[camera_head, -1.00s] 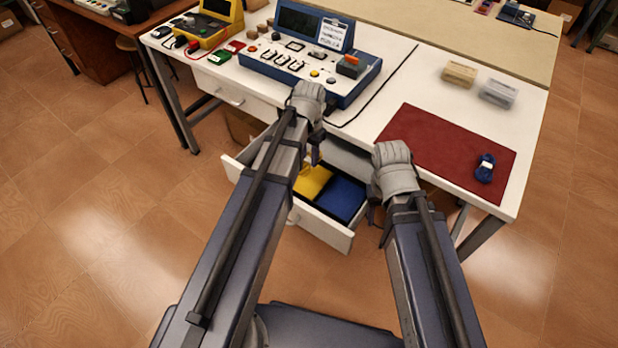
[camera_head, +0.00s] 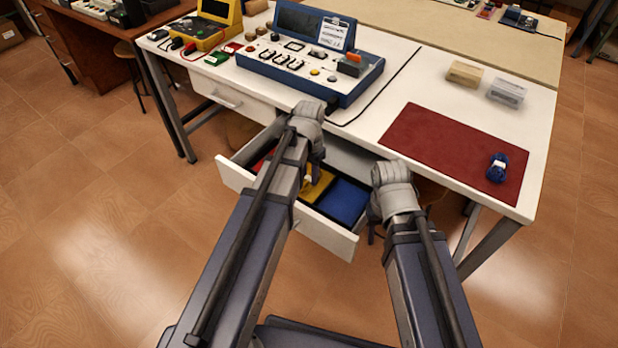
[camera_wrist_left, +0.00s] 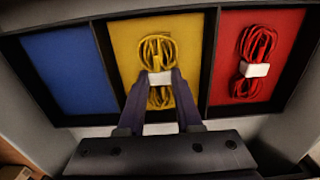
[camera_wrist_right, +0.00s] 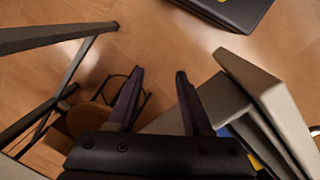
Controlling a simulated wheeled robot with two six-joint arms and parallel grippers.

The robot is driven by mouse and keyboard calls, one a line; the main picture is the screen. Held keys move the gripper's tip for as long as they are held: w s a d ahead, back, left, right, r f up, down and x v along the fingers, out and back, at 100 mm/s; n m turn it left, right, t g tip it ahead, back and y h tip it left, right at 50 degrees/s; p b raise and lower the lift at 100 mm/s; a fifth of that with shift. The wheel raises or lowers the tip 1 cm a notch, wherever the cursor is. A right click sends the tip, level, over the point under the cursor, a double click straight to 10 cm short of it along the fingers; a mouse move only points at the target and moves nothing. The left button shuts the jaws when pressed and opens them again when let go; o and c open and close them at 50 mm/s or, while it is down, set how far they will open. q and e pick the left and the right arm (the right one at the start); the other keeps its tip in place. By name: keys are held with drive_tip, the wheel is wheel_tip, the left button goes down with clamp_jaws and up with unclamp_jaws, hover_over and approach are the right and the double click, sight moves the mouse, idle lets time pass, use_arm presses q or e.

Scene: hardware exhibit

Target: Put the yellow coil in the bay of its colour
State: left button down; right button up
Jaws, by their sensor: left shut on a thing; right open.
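My left gripper (camera_wrist_left: 158,80) is shut on the white band of the yellow coil (camera_wrist_left: 157,48). In the left wrist view the coil lines up with the yellow bay (camera_wrist_left: 126,40) of the open drawer; I cannot tell whether it touches the bay floor. The coil is mostly hidden by my left arm in the head view, where part of the yellow bay (camera_head: 316,186) shows. The blue bay (camera_wrist_left: 70,72) is empty. A red coil (camera_wrist_left: 258,48) lies in the red bay (camera_wrist_left: 285,85). My right gripper (camera_wrist_right: 160,88) is open and empty, outside the drawer's right end.
A blue coil (camera_head: 497,168) lies on the dark red mat (camera_head: 440,145) on the white table. A blue console (camera_head: 310,60) and two small boxes, one tan (camera_head: 464,74) and one grey (camera_head: 507,92), stand behind. The drawer front (camera_head: 325,236) juts out below the tabletop.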

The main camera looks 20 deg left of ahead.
sight(309, 178)
use_arm(q)
drive_tip(key=shift+f, duration=0.2)
drive_tip(key=c, duration=0.6)
unclamp_jaws()
drive_tip(key=shift+r, duration=0.25)
wheel_tip(309, 178, up, 12)
drive_tip(key=p, duration=1.2)
drive_tip(key=shift+y, duration=0.6)
drive_tip(key=s+d, duration=0.3)
drive_tip(key=s, duration=0.1)
drive_tip(key=s+d, duration=0.4)
drive_tip(key=s, duration=0.1)
drive_tip(key=s+d, duration=0.3)
drive_tip(key=s, duration=0.2)
drive_tip(key=shift+s+d, duration=0.15)
drive_tip(key=shift+d, duration=0.1)
